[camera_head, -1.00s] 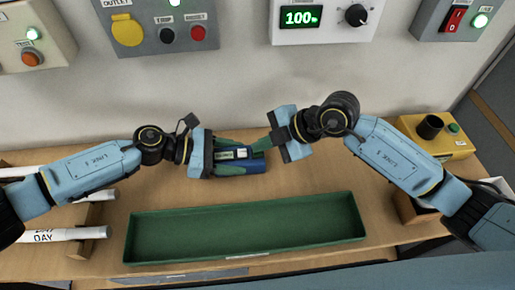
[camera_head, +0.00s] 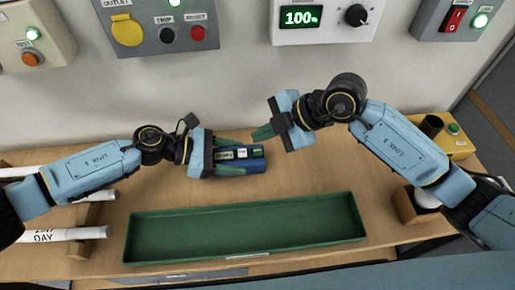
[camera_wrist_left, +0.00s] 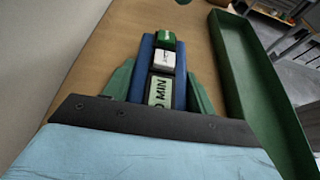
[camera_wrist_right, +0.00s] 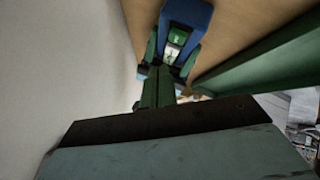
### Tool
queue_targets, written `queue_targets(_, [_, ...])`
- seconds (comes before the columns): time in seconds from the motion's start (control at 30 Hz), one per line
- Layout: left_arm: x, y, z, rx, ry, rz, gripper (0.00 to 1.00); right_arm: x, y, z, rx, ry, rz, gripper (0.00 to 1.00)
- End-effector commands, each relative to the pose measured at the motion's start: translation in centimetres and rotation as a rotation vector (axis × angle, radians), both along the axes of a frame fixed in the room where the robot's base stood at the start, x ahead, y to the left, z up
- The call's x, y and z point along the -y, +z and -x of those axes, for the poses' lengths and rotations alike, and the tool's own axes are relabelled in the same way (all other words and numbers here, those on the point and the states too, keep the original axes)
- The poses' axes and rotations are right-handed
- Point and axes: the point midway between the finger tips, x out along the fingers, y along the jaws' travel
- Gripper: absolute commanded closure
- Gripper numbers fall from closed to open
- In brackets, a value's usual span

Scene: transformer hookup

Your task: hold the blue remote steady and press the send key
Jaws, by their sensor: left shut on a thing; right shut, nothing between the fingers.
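The blue remote (camera_head: 252,164) is above the table, held flat in my left gripper (camera_head: 238,154). In the left wrist view the two green fingers clasp the sides of the remote (camera_wrist_left: 148,52). Its top face carries a display reading "0 MIN" (camera_wrist_left: 160,91), a white key (camera_wrist_left: 164,60) and a green key (camera_wrist_left: 165,40) at the far end. The key markings are too small to read. My right gripper (camera_head: 259,134) is shut and empty, apart from the remote, just behind it. The right wrist view shows its fingers (camera_wrist_right: 158,75) pointing toward the remote (camera_wrist_right: 187,12).
A long empty green tray (camera_head: 245,254) lies in front of the remote. White rolls (camera_head: 75,234) rest on a wooden rack at left. A yellow box (camera_head: 458,146) stands at right. Wall panels, one showing "100%" (camera_head: 299,18), are behind. The table between rack and tray is clear.

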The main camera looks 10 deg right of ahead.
Motion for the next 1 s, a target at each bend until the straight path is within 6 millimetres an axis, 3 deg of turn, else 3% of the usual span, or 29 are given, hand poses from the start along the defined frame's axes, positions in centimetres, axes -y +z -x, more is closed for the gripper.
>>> queue_targets(0.3, [0.0, 0.0, 0.0, 0.000, 0.000, 0.001, 0.71, 0.0, 2.6, 0.0, 0.001, -0.001, 0.000, 1.00])
queue_targets(0.97, [0.0, 0.0, 0.0, 0.000, 0.000, 0.001, 0.71, 0.0, 2.7, 0.0, 0.000, -0.001, -0.001, 1.00])
queue_targets(1.0, [0.0, 0.0, 0.0, 0.000, 0.000, 0.001, 0.43, 0.0, 2.7, 0.0, 0.000, -0.001, -0.001, 1.00])
